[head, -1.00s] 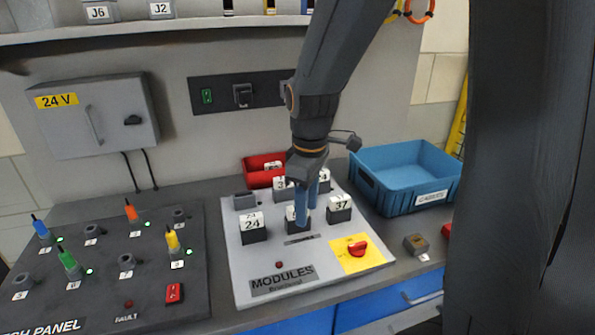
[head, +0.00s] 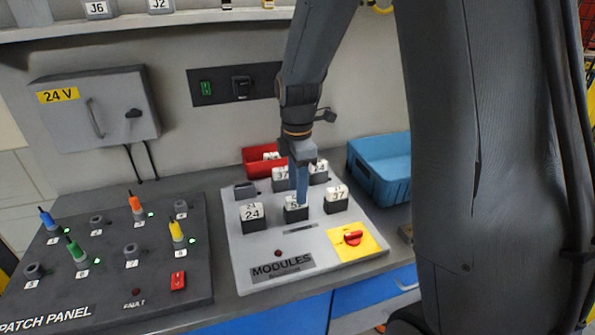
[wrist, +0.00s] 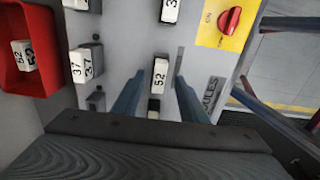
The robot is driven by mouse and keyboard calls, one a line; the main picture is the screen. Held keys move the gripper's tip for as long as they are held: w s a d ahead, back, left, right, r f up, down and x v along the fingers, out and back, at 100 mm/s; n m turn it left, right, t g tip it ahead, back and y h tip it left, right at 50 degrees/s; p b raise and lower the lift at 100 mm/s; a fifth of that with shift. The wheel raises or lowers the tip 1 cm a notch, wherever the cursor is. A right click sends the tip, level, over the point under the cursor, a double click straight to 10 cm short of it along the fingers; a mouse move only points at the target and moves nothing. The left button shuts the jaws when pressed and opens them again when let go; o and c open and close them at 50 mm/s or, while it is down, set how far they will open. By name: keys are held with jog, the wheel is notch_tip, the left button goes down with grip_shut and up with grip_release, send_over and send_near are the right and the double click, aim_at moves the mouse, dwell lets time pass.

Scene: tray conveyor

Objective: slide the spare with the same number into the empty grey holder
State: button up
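The empty grey holder (head: 245,190) is at the back left of the light grey MODULES board (head: 250,247). My gripper (wrist: 159,78) is open over the front-middle module, marked 52 (wrist: 160,73). In the wrist view its two fingers stand on either side of this module, with gaps visible. In the head view the fingers (head: 299,185) partly cover the module. One spare in the wrist view reads 52 (wrist: 23,55).
Neighbouring modules are 24 (head: 252,213) at front left, 37 (head: 336,196) at front right and 37 (head: 282,176) at the back. A red rotary switch (head: 352,238) is at the board's right. A blue bin (head: 380,165) stands right; the patch panel (head: 110,255) is left.

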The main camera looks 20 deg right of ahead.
jog(key=shift+f, duration=1.1)
grip_shut()
jog(key=shift+r+p, duration=0.25)
jog(key=shift+p, duration=0.15)
jog(key=shift+r+p, duration=0.3)
jog(key=shift+r, duration=0.05)
jog(key=shift+r+p, duration=1.65)
jog(key=shift+r, duration=0.5)
notch_tip(320, 180, up, 4)
jog(key=shift+f+p, duration=0.15)
jog(key=shift+p, duration=0.95)
